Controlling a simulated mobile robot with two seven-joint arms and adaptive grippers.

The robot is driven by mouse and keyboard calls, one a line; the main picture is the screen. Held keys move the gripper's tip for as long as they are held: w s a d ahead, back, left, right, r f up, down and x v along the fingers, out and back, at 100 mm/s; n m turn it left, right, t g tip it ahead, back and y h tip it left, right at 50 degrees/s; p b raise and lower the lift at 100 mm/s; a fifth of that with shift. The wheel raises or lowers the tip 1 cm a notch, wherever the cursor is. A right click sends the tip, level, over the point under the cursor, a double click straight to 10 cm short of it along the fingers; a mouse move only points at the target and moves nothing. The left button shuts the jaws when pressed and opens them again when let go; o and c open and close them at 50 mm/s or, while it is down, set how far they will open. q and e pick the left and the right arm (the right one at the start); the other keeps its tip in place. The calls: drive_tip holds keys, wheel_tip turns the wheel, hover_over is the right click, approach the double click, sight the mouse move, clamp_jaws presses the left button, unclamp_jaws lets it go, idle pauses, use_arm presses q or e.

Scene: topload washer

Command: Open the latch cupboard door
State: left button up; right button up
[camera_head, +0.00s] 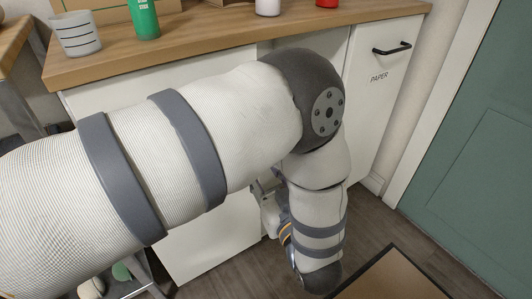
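The white cupboard (215,243) stands under a wooden worktop (230,30). My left arm crosses in front and hides most of its front, so I cannot make out a latch or how far a door stands open. At the right of the cupboard is a white front marked PAPER (377,100) with a black bar handle (392,48). My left arm bends downward in front of the cupboard. Small metallic parts, seemingly of my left gripper (266,195), show beside the forearm; its fingers are mostly hidden. My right gripper is out of view.
A striped cup (76,34), a green bottle (144,18), a white item (268,6) and a red item (327,2) stand on the worktop. A green door (475,170) is at the right. A dark-edged brown panel (392,278) is at the bottom. Dark floor shows between.

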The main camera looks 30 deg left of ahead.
use_arm(q)
drive_tip(key=b+x, duration=0.1)
drive_tip(key=x, duration=0.7)
drive_tip(key=shift+a, duration=0.1)
drive_tip(key=shift+f, duration=0.1)
clamp_jaws()
